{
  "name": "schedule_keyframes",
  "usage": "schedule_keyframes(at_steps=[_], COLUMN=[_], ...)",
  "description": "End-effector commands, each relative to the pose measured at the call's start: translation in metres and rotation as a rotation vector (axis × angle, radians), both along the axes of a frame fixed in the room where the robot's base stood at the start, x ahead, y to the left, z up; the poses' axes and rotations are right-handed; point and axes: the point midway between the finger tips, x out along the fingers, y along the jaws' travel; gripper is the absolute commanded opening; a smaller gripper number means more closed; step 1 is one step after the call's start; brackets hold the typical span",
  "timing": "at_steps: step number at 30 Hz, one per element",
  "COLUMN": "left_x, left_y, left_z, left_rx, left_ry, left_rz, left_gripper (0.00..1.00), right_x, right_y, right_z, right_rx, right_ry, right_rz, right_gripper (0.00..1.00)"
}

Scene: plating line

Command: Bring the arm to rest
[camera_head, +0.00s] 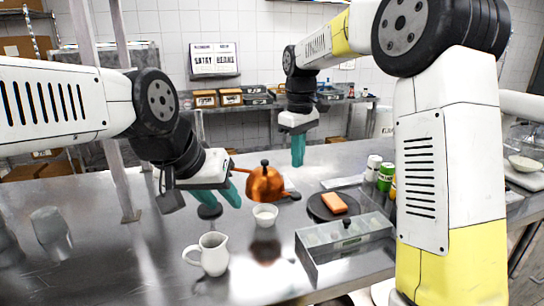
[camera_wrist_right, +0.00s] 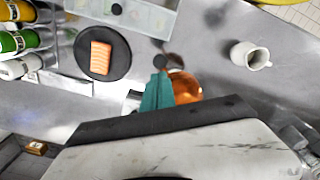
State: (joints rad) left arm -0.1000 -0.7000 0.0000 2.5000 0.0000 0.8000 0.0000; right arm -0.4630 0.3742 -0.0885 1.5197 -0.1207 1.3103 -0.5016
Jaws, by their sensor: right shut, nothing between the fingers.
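My right gripper (camera_head: 298,160) hangs above the far part of the steel counter, fingers pointing down, shut and empty. Its teal fingers also show together in the right wrist view (camera_wrist_right: 157,92), overlapping the view of a copper kettle (camera_wrist_right: 186,86). My left gripper (camera_head: 222,200) is at the left of the copper kettle (camera_head: 265,186), with its teal fingers spread apart and nothing seen between them. Whether a finger touches the kettle I cannot tell.
An orange slab (camera_head: 334,203) lies on a black plate (camera_head: 318,212), behind a clear lidded box (camera_head: 330,240). Cans (camera_head: 385,177) stand to the right. The counter's left front (camera_head: 110,270) is mostly clear.

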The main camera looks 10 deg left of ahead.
Motion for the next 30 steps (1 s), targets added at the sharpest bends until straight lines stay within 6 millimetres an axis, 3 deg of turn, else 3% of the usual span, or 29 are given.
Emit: schedule_keyframes(at_steps=[11, 16, 24, 30], left_x=[0.000, 0.000, 0.000, 0.000], left_y=[0.000, 0.000, 0.000, 0.000], left_z=[0.000, 0.000, 0.000, 0.000], left_rx=[0.000, 0.000, 0.000, 0.000], left_ry=[0.000, 0.000, 0.000, 0.000], left_rz=[0.000, 0.000, 0.000, 0.000], left_gripper=[0.36, 0.36, 0.36, 0.36], right_x=[0.000, -0.013, -0.079, -0.137], right_y=[-0.001, -0.017, -0.077, -0.110], right_z=[0.004, 0.016, 0.046, 0.050], right_rx=[0.001, 0.032, 0.161, 0.259], right_ry=[-0.001, -0.029, -0.150, -0.249], right_rz=[-0.001, -0.057, -0.306, -0.501], right_gripper=[0.00, 0.00, 0.00, 0.00])
